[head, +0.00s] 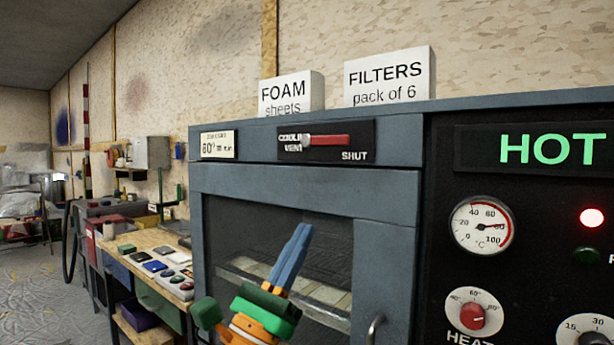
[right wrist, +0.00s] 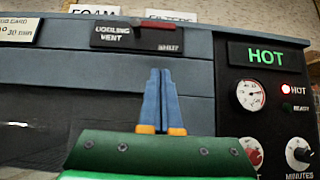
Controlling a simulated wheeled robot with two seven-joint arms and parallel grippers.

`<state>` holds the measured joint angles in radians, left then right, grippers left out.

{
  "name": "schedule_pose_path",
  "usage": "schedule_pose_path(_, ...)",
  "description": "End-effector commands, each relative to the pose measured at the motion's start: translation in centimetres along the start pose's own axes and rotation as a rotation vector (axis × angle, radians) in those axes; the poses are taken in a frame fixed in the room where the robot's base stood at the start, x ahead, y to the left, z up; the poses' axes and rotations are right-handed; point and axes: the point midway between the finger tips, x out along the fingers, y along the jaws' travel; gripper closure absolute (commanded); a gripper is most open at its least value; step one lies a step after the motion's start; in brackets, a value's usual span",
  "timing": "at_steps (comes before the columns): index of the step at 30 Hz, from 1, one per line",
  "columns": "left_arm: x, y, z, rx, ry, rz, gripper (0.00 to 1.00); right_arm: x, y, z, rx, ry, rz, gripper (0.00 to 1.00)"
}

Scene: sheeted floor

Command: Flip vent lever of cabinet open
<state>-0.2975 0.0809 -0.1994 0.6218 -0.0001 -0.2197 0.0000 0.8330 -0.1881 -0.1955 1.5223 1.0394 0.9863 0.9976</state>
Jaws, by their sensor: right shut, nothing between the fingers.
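The vent lever (head: 328,140) is a red bar with a pale pivot end at its left. It lies level on a black plate (head: 364,153) marked COOLING VENT and SHUT, on the upper front of the blue-grey cabinet (head: 390,185). In the right wrist view the lever (right wrist: 159,27) shows near the top edge. My right gripper (head: 304,228) has blue fingers pressed together and empty. It is below the lever, in front of the cabinet's window, apart from the lever. In the right wrist view its fingertips (right wrist: 160,72) point up below the plate. My left gripper is not in view.
A FOAM box (head: 290,93) and a FILTERS box (head: 388,76) stand on the cabinet. To the right is a panel with a lit HOT sign (head: 552,149), a gauge (head: 482,225) and knobs. A door handle (head: 376,328) sticks out low. A workbench (head: 150,242) stands at left.

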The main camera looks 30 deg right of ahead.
Motion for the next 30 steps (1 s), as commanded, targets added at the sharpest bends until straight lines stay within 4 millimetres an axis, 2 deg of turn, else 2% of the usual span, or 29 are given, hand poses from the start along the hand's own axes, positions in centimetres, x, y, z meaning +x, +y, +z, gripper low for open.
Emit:
schedule_pose_path(5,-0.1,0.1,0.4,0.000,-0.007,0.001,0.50,0.1,0.1,0.0,-0.005,-0.002,0.003,1.00)
schedule_pose_path(8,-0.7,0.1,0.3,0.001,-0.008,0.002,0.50,0.8,0.1,0.2,-0.007,-0.003,0.004,1.00)
schedule_pose_path(22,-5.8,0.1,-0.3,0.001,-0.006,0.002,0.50,10.8,0.2,0.5,-0.011,-0.004,0.004,1.00)
schedule_pose_path(24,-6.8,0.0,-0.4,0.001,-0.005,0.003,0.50,11.6,0.2,1.6,-0.008,-0.004,0.005,1.00)
schedule_pose_path(30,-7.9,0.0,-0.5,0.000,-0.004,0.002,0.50,12.8,0.2,2.9,-0.008,-0.004,0.006,1.00)
